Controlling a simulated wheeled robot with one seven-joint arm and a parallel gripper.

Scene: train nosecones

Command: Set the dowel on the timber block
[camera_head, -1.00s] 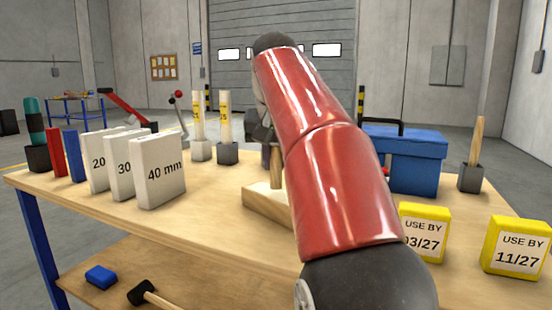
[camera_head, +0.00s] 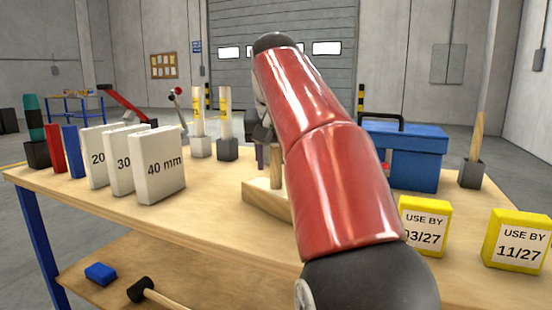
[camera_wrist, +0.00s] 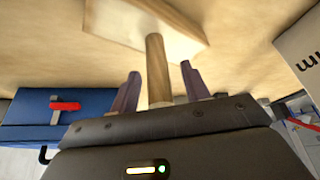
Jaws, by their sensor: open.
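The dowel (camera_head: 276,168), a plain light wooden peg, stands upright on the timber block (camera_head: 258,198), a pale wooden slab on the bench. My red arm hides the block's right part. In the wrist view the dowel (camera_wrist: 156,60) meets the face of the block (camera_wrist: 130,22). My gripper (camera_wrist: 160,71) is open, with its two dark purple fingers on either side of the dowel and a gap to each. In the head view only one finger shows, just left of the dowel.
White size blocks (camera_head: 160,165) stand at the left, with two pale tubes in grey holders (camera_head: 227,150) behind. A blue toolbox (camera_head: 412,160), a stick in a dark holder (camera_head: 472,174) and yellow USE BY blocks (camera_head: 517,240) are at the right. The bench's front middle is clear.

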